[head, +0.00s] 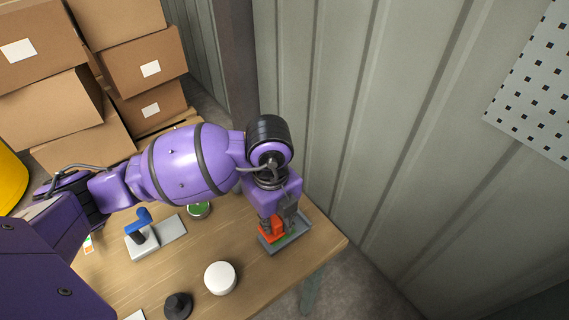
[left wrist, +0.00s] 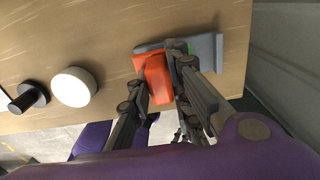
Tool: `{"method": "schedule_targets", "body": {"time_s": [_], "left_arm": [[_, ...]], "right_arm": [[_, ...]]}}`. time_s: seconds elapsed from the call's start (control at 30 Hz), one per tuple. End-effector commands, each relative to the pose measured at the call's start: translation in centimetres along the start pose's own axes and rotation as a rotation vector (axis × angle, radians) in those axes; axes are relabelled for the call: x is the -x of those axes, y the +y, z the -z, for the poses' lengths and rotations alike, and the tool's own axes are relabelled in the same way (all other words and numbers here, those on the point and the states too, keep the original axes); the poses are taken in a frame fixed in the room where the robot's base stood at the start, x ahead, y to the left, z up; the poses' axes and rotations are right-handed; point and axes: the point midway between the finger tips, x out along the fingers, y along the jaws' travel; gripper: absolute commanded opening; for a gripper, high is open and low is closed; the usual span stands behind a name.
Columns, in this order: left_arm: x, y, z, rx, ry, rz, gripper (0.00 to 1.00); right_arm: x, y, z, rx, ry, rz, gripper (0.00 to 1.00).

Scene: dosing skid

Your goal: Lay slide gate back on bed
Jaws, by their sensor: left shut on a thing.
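My left gripper (head: 277,221) reaches down over the right end of the table. It is shut on an orange-red block-like piece, which I take as the slide gate (head: 270,236); it also shows between the fingers in the left wrist view (left wrist: 157,80). Below it is a grey tray-like base, which I take as the bed (head: 297,238), also in the left wrist view (left wrist: 206,48). A bit of green shows at the bed beside the orange piece. Whether the piece touches the bed I cannot tell. My right gripper is not in view.
On the wooden table (head: 188,265) are a blue-handled fixture (head: 140,232) on a pale base, a round green-topped item (head: 198,209), a white round cap (head: 220,278) and a black knob (head: 178,305). A corrugated wall (head: 380,110) stands close on the right; cardboard boxes (head: 140,70) are stacked behind.

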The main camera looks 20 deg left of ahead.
Motion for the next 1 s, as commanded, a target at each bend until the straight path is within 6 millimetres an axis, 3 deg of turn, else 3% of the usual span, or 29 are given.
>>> {"method": "schedule_targets", "body": {"time_s": [0.13,0.53,0.57,0.67,1.0], "left_arm": [[-2.4,0.1,0.2,-0.001,0.004,-0.004,0.00],[-2.9,0.1,0.3,-0.002,0.004,-0.003,0.00],[-2.8,0.1,0.3,-0.002,0.004,-0.003,0.22],[-2.8,0.1,0.2,-0.002,0.003,-0.003,0.35],[-2.6,0.1,0.2,-0.002,0.003,-0.002,0.37]], "right_arm": [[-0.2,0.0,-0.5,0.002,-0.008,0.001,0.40],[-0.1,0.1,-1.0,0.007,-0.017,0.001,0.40],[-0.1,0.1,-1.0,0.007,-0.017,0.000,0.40],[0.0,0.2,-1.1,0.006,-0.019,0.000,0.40],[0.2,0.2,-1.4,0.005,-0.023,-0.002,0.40]]}}
